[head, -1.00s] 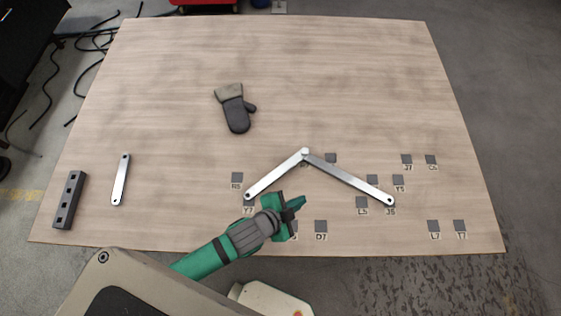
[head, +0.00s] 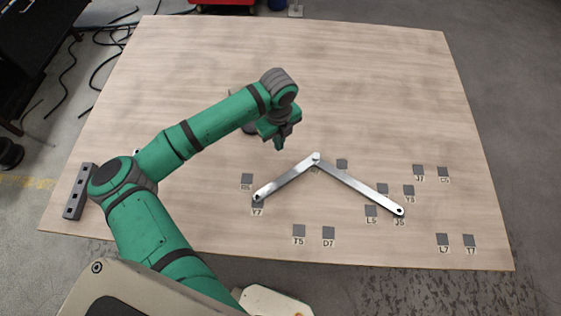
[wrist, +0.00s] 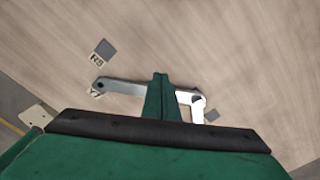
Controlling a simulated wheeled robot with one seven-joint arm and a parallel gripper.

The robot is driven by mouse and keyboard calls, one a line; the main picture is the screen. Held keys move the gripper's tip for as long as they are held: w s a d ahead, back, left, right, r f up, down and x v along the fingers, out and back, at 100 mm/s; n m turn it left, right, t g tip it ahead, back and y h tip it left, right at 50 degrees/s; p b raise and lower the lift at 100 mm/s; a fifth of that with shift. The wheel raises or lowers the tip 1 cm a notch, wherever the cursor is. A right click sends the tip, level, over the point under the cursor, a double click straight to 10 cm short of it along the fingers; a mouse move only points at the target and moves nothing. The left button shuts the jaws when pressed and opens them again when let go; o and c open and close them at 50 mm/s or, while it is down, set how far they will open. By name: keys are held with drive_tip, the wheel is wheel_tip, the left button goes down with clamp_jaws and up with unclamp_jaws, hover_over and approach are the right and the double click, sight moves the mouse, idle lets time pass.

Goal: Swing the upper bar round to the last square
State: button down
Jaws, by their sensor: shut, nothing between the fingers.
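Two silver bars meet at a joint on the table, forming an upside-down V in the head view. The left bar (head: 286,179) runs from the joint down to the square marked Y7 (head: 257,204). The right bar (head: 355,184) runs from the joint down to the square marked J5 (head: 400,215). My gripper (head: 280,146) is shut and empty, above and left of the joint, touching neither bar as far as I can tell. In the wrist view my shut fingers (wrist: 161,95) hide part of the left bar (wrist: 124,87); part of the right bar (wrist: 197,112) also shows.
Several labelled grey squares lie around the bars, among them R5 (head: 247,178), T5 (head: 299,231), D7 (head: 328,233) and L7 (head: 442,240). A dark block with holes (head: 77,192) lies at the left edge. My arm mostly hides the glove. The upper right table is clear.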

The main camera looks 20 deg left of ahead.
sight(289, 171)
wheel_tip(289, 171, down, 10)
drive_tip(key=shift+d+f, duration=0.1)
drive_tip(key=shift+s+d, duration=0.75)
drive_tip(key=shift+d, duration=0.3)
drive_tip(key=shift+s+d+r, duration=0.2)
drive_tip(key=shift+s+d, duration=0.2)
drive_tip(key=shift+d, duration=0.15)
drive_tip(key=shift+s+d, duration=0.6)
drive_tip(key=shift+d, duration=0.25)
